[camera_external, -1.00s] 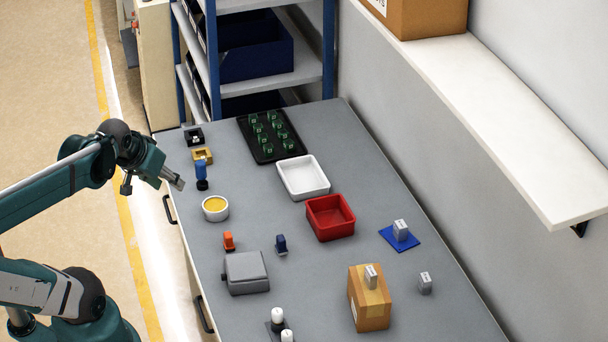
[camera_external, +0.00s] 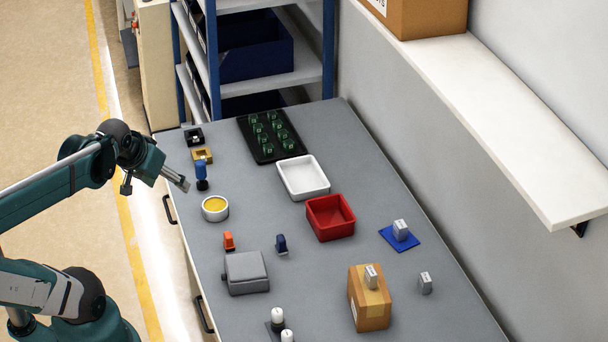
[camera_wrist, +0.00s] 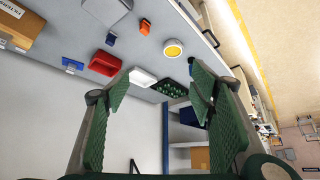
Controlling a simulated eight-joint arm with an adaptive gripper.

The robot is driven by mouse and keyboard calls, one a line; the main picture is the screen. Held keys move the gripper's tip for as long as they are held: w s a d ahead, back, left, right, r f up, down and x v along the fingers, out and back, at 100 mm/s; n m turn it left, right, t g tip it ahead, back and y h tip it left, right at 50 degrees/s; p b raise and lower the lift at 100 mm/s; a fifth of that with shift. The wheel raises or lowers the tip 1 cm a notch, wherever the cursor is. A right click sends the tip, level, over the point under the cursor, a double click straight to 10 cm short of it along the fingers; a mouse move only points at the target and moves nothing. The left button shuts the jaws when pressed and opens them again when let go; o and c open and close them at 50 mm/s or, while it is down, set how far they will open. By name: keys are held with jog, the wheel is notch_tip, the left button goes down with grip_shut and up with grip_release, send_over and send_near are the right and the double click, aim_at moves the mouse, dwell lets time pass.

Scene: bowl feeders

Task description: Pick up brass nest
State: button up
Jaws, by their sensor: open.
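The brass nest (camera_external: 203,155) is a small gold-coloured square block with a recess, lying near the far left edge of the grey bench in the external view. My gripper (camera_external: 183,184) hangs in the air at the bench's left edge, to the left of and nearer the camera than the brass nest. In the wrist view my gripper (camera_wrist: 165,95) shows two green ribbed fingers spread wide with nothing between them. I cannot make out the brass nest in the wrist view.
A blue-handled stamp (camera_external: 201,172) stands close to the nest, with a black block (camera_external: 194,137) behind it. A white round dish with yellow contents (camera_external: 215,208) is nearer. A black tray of green parts (camera_external: 248,133), a white tray (camera_external: 287,179) and a red bin (camera_external: 318,222) lie right.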

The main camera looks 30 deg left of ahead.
jog(key=n+g+h, duration=0.3)
jog(key=n+g, duration=0.1)
jog(key=n, duration=2.3)
send_over(194, 155)
notch_tip(194, 155, down, 25)
jog(key=shift+s+a+r+b, duration=0.2)
jog(key=shift+s+a+b, duration=0.2)
jog(key=shift+s, duration=0.05)
jog(key=shift+x, duration=1.25)
